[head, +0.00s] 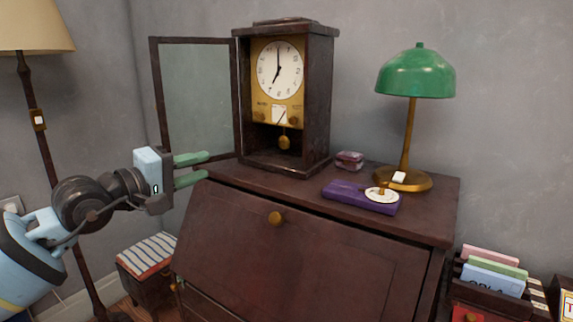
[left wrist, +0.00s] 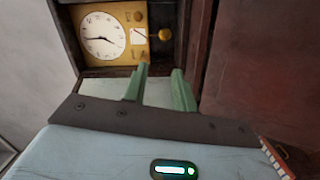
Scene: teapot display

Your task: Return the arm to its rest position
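My left arm comes in from the left in the head view, and its left gripper (head: 205,168) is near the lower edge of the clock's open glass door. The two green fingers are apart with nothing seen between them. In the left wrist view the gripper (left wrist: 160,85) also shows spread, empty fingers, with the clock beyond them. The wooden clock (head: 318,95) stands on the desk, its glass door (head: 197,95) swung open to the left. The clock also shows in the left wrist view (left wrist: 103,35). My right gripper is in neither view.
The dark wooden desk (head: 300,245) holds a green lamp (head: 416,75), a purple case (head: 345,197) with a white disc (head: 382,195), and a small box (head: 349,160). A floor lamp (head: 38,120) stands left. A striped stool (head: 148,255) is below my arm. A file rack (head: 490,297) is at right.

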